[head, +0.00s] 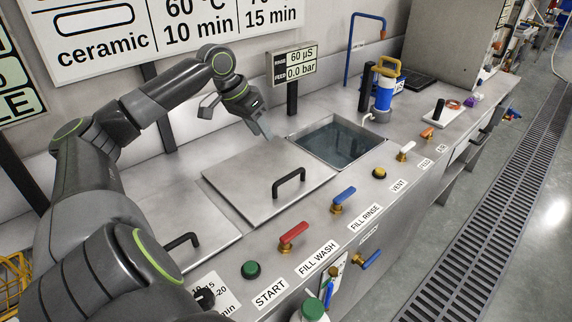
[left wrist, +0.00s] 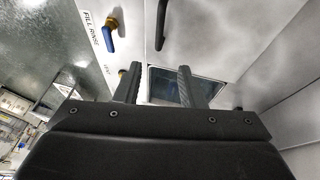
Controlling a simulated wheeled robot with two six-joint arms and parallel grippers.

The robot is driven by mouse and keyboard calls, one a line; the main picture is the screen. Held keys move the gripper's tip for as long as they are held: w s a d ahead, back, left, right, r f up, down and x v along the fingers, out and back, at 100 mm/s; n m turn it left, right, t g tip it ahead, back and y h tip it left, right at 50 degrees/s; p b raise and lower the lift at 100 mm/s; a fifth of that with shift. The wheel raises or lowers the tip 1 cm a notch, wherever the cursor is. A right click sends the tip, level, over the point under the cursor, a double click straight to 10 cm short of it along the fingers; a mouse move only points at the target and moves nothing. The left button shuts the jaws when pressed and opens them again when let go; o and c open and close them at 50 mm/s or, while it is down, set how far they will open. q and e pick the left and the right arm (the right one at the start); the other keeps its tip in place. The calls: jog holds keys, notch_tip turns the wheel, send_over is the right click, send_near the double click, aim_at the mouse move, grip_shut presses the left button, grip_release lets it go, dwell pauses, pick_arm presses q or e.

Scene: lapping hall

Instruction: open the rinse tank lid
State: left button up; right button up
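A flat square steel lid (head: 248,178) with a black bar handle (head: 288,182) lies on the bench, its right edge beside an open square tank (head: 338,142) holding dark water. In the left wrist view, the handle (left wrist: 161,25) is at the top and the tank opening (left wrist: 165,86) shows between the fingers. My left gripper (head: 236,120) is open and empty. It is above the lid's back edge, left of the opening, apart from the handle. My right gripper is not in view.
Another lid (head: 175,205) with a black handle lies at the left. A display post (head: 292,96) stands behind the tank. A blue-and-white canister (head: 384,90) stands beyond it. Red (head: 293,234) and blue (head: 343,196) valve levers line the front, with a green button (head: 251,269).

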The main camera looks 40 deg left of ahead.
pick_arm(q)
jog(key=x, duration=1.5)
jog(key=shift+w+d+f, duration=0.1)
jog(key=shift+d+f, duration=0.1)
jog(key=shift+f, duration=0.35)
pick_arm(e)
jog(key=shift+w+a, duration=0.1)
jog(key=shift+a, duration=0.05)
pick_arm(q)
grip_shut()
